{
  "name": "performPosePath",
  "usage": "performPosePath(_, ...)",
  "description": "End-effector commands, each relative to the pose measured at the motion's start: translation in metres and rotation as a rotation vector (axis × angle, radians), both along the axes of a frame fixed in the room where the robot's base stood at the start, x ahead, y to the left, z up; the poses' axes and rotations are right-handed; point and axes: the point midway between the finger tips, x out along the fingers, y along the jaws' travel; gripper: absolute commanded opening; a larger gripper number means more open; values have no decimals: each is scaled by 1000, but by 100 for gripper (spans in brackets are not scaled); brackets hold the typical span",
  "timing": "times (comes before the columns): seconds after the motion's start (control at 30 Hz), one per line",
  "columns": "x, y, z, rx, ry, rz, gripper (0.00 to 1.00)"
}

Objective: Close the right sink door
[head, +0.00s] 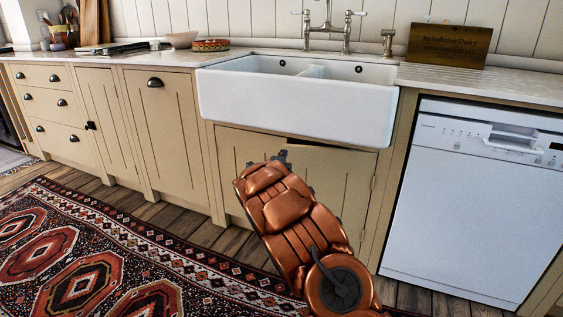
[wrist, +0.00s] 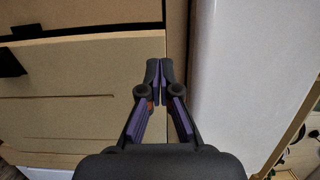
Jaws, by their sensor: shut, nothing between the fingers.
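The right sink door (head: 336,170) is the beige panel under the white sink, hinged at its right side. It stands slightly ajar, with a dark gap along its top left. My copper-coloured arm covers its lower left part. My gripper (head: 283,156) reaches up in front of the sink doors, near the right door's free edge; contact cannot be told. In the wrist view my gripper (wrist: 160,68) is shut and empty. There, the beige door panel (wrist: 80,75) fills the left, with a dark gap above it, and the fingertips overlap its right edge.
The left sink door (head: 238,150) looks shut. The white sink (head: 295,105) overhangs both doors. A white dishwasher (head: 470,200) stands to the right, past a beige post. A patterned rug (head: 110,255) lies on the wooden floor at the left.

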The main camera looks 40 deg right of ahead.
Motion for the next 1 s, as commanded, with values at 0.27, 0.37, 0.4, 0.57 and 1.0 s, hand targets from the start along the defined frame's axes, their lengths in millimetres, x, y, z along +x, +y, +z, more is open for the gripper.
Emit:
performPosePath(0.27, 17, -18, 0, -1, -5, -2, 0)
performPosePath(0.37, 21, -23, -1, 0, -1, -2, 0)
performPosePath(0.4, 22, -24, -1, -1, -1, -1, 0)
performPosePath(0.57, 26, -28, 0, 1, -1, -1, 0)
performPosePath(1.0, 28, -28, 0, 0, 0, 1, 0)
